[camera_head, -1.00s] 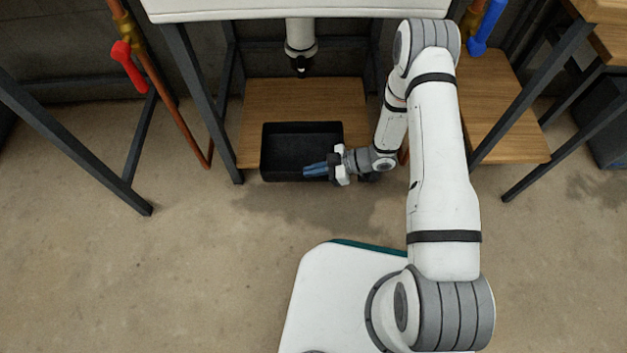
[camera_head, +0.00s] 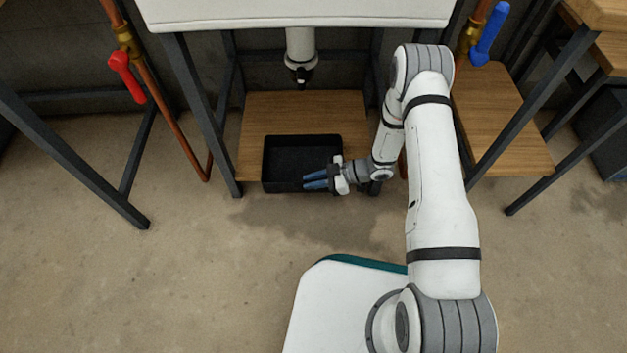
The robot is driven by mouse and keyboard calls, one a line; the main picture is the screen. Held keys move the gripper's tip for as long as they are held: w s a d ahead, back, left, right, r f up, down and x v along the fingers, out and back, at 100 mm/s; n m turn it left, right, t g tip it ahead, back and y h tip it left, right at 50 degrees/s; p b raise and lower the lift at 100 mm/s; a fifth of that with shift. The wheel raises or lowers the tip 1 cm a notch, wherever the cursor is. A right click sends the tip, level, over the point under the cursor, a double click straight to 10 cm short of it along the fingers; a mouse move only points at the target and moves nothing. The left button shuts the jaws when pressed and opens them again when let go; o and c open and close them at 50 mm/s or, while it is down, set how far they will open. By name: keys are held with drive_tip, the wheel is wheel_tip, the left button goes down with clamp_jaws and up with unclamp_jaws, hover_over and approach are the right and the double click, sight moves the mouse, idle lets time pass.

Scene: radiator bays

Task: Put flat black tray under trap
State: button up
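A black rectangular tray (camera_head: 290,143) sits on the wooden shelf, its front part reaching over the shelf's front edge. The trap (camera_head: 300,62), a white pipe with a black lower end, hangs above and behind the tray. My gripper (camera_head: 313,180) is at the tray's front right, its blue fingers pointing left. The two fingers show a gap between them, near the tray's front wall. I cannot tell whether they touch the wall. My gripper covers part of the tray's front right corner.
The wooden shelf (camera_head: 250,110) has bare room behind the tray. Dark frame legs (camera_head: 200,110) stand at both sides of it. A white basin (camera_head: 300,12) hangs over it. Copper pipes with a red valve handle (camera_head: 127,78) and a blue one (camera_head: 490,35) stand left and right.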

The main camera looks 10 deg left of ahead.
drive_tip(key=shift+o, duration=1.1)
drive_tip(key=p+v, duration=0.3)
drive_tip(key=v, duration=0.4)
drive_tip(key=shift+a, duration=0.1)
drive_tip(key=shift+w+d+r, duration=0.1)
drive_tip(key=shift+w+d, duration=0.05)
drive_tip(key=shift+d, duration=0.35)
